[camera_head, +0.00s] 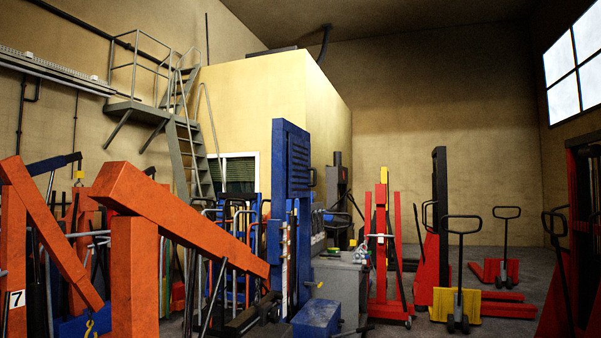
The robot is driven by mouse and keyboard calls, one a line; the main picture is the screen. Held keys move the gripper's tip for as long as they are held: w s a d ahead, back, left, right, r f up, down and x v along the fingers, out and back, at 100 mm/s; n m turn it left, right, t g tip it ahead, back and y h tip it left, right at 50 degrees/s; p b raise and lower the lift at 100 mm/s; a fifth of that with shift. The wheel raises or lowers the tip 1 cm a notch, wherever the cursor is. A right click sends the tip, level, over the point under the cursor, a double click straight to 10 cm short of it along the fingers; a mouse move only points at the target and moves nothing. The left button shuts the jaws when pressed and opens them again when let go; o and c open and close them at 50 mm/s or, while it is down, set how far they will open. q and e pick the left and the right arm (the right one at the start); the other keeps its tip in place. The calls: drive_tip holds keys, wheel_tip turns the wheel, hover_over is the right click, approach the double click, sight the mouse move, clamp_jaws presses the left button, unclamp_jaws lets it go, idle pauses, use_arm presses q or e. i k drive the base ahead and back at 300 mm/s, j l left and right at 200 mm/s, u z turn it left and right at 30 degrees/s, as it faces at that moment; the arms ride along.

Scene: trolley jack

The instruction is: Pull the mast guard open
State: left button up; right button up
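I cannot pick out a mast guard for certain. Several upright masts stand in the room. A tall blue mast (290,160) with slots down its face stands near the centre. A red lift frame (381,250) with a yellow top stands right of it. A dark mast (440,190) on a red base stands farther right, and a red-framed machine with a dark mast (585,200) is cut off by the right edge. Whether any guard on them is open or shut cannot be told. Neither of my grippers shows in the head view.
Large orange crane beams (180,210) fill the near left. A grey cabinet (340,280) and a blue box (316,318) stand at the centre. A yellow pallet jack (456,304) and a red one (500,272) stand right. Some floor between them is clear.

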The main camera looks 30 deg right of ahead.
sight(299, 185)
drive_tip(key=i+l+z, duration=0.35)
drive_tip(key=l, duration=0.15)
drive_tip(key=i+l+z, duration=0.65)
drive_tip(key=i, duration=0.2)
drive_tip(key=i+l+z, duration=0.3)
drive_tip(key=i, duration=0.15)
drive_tip(key=i+z, duration=0.35)
drive_tip(key=i+u, duration=0.1)
drive_tip(key=i, duration=0.6)
drive_tip(key=i+l+u, duration=0.15)
drive_tip(key=i, duration=0.55)
drive_tip(key=i+l+u, duration=0.1)
drive_tip(key=i, duration=0.6)
